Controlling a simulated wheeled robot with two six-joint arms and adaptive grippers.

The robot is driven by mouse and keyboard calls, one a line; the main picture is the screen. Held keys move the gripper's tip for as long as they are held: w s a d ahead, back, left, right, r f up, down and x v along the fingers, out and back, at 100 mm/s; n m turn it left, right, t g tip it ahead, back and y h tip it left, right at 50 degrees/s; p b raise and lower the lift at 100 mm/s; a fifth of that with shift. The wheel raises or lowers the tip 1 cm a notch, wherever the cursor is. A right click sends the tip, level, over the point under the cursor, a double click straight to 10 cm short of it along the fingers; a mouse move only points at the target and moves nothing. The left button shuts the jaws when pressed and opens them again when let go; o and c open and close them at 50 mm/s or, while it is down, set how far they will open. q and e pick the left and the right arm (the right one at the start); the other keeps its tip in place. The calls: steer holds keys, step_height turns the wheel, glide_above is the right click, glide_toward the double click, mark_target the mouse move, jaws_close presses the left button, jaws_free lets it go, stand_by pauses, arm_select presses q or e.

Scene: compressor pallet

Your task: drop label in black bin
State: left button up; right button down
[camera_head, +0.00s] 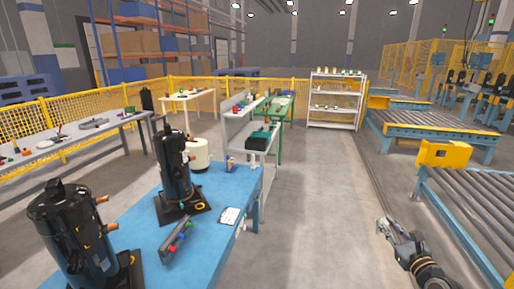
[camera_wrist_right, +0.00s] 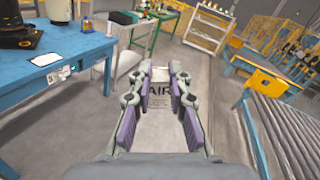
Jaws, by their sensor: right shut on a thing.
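My right gripper (camera_head: 384,227) is over the open floor at the lower right of the head view. In the right wrist view its fingers (camera_wrist_right: 160,92) are shut on a pale label (camera_wrist_right: 160,101) with the letters AIR on it. The label cannot be made out in the head view. A small black bin (camera_head: 257,144) sits on the grey shelf unit beyond the blue table, with something teal at its top; it also shows at the top of the right wrist view (camera_wrist_right: 121,18). The gripper is well apart from it. My left gripper is not in view.
The blue table (camera_head: 150,215) carries two black compressors (camera_head: 75,235) (camera_head: 174,170), a printed white sheet (camera_head: 229,216) and a bar with coloured knobs (camera_head: 178,241). A roller conveyor (camera_head: 470,200) stands at the right. The grey floor (camera_head: 310,200) between them is clear.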

steer(key=s+a+f, duration=0.2)
steer(key=s+a, duration=0.1)
steer(key=a, duration=0.4)
steer(key=s+a+f+h, duration=0.1)
steer(key=s+a+f, duration=0.2)
steer(key=a, duration=0.5)
steer(key=s+a+f+m, duration=0.1)
steer(key=s+a+f, duration=0.2)
steer(key=a, duration=0.4)
steer(key=shift+s+a+h, duration=0.3)
steer(key=shift+s+a, duration=0.05)
steer(key=shift+s, duration=0.15)
